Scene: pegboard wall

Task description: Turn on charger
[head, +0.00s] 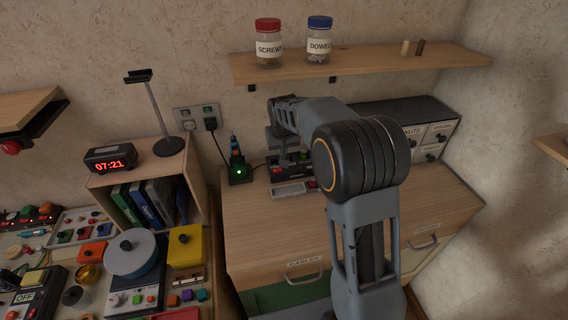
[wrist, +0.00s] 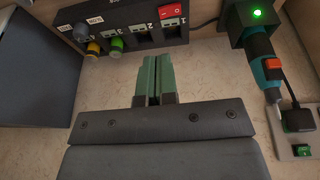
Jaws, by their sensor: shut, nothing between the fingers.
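The charger (head: 239,174) is a dark block on the desk by the wall, with a lit green light; a teal and orange tool stands in it. The charger and its green light also show at the top right of the wrist view (wrist: 236,22). A dark switch box (wrist: 130,32) lies at the top of the wrist view. It has numbered places, a red rocker (wrist: 172,11) at number 1, and grey, yellow and green knobs. My gripper (wrist: 158,60) is shut and empty, its green fingertips near the box's face; I cannot tell whether they touch. My arm hides part of this area in the head view.
A wall socket plate (head: 186,113) holds a black plug (head: 211,124) with a cord. A shelf (head: 380,62) with jars hangs above. A cubby with books and a clock (head: 112,158) stands left of the desk. A dark drawer unit (head: 425,118) stands at right.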

